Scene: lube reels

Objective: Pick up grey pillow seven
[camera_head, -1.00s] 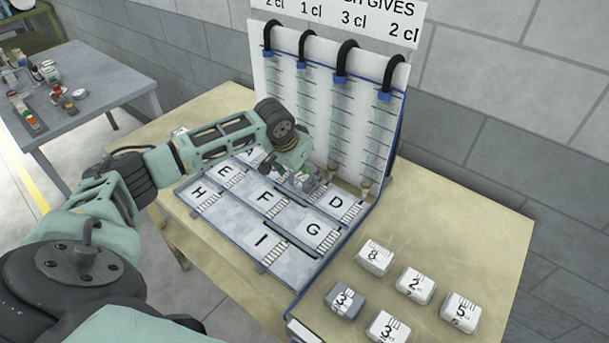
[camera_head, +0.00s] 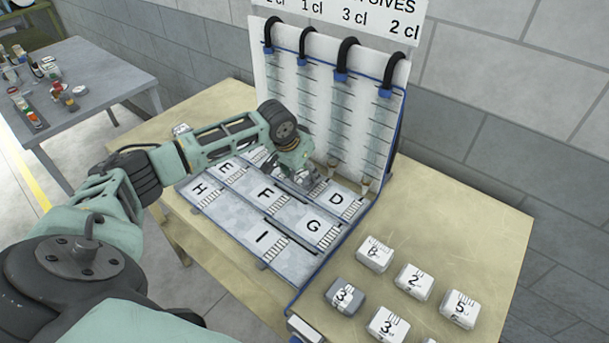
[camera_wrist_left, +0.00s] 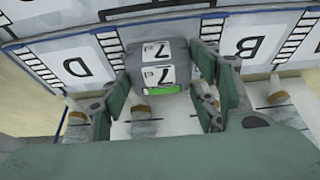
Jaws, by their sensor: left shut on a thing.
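Grey pillow seven (camera_wrist_left: 160,68) shows in the left wrist view as a dark grey block with white "7 cl" labels and a green strip. It sits between the two fingers of my left gripper (camera_wrist_left: 160,92), which is shut on it. In the head view my left gripper (camera_head: 308,180) is over the back row of the lettered board, beside cell D (camera_head: 337,199). There the pillow is mostly hidden by the gripper. I cannot tell whether it touches the board. My right gripper is not in view.
The upright reel panel (camera_head: 330,110) with black hoses stands close behind the gripper. Several white pillows and a grey pillow marked 3 (camera_head: 345,296) lie on the table's right side. Cells F, G, H and I of the board look empty.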

